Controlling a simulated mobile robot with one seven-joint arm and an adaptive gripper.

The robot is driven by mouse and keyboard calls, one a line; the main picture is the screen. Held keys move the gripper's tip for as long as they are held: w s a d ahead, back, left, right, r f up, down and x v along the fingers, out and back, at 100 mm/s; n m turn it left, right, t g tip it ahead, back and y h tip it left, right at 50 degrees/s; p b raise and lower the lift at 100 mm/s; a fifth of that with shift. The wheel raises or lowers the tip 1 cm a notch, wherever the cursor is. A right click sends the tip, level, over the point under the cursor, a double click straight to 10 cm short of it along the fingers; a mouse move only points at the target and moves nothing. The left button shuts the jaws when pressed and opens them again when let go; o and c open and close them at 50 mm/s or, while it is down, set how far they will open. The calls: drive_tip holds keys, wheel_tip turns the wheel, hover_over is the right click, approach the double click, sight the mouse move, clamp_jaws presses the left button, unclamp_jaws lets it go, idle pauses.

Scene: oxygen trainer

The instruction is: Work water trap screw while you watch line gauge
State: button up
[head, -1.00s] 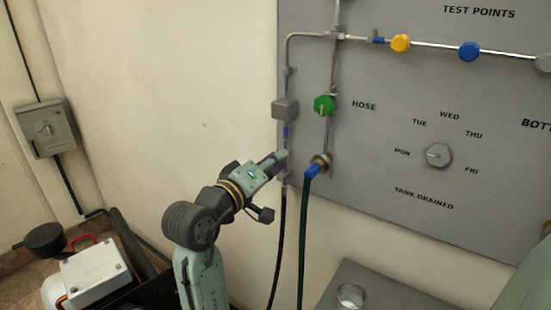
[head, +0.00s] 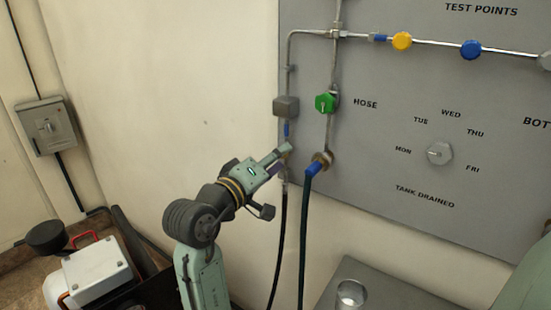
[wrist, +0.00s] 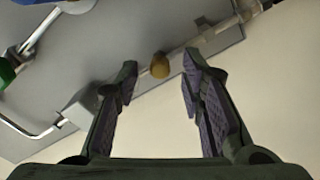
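A small brass knob (wrist: 159,65), which looks like the water trap screw, sits on a thin pipe in the wrist view. My gripper (wrist: 160,76) is open, with one finger on each side of the knob's place in that view. Gaps show between the knob and both fingers, and nothing is held. In the head view my gripper (head: 283,153) is at the panel's left edge, below the grey box (head: 286,106) on the pipe, and largely hides the knob. I cannot make out a line gauge in either current view.
A green knob (head: 325,103) and a blue-ended hose fitting (head: 313,168) are close on the right. Dark hoses hang below. A day dial (head: 439,153) is farther right. A bench with a metal cup (head: 351,294) stands below.

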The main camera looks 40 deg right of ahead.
drive_tip(key=shift+a, duration=0.1)
drive_tip(key=v, duration=1.2)
idle(3.5)
drive_tip(key=w+d+m+b, duration=0.3)
drive_tip(key=d+m+b, duration=0.2)
drive_tip(key=d+m, duration=0.7)
drive_tip(key=shift+w+d, duration=0.15)
drive_tip(key=shift+w, duration=0.25)
idle(0.3)
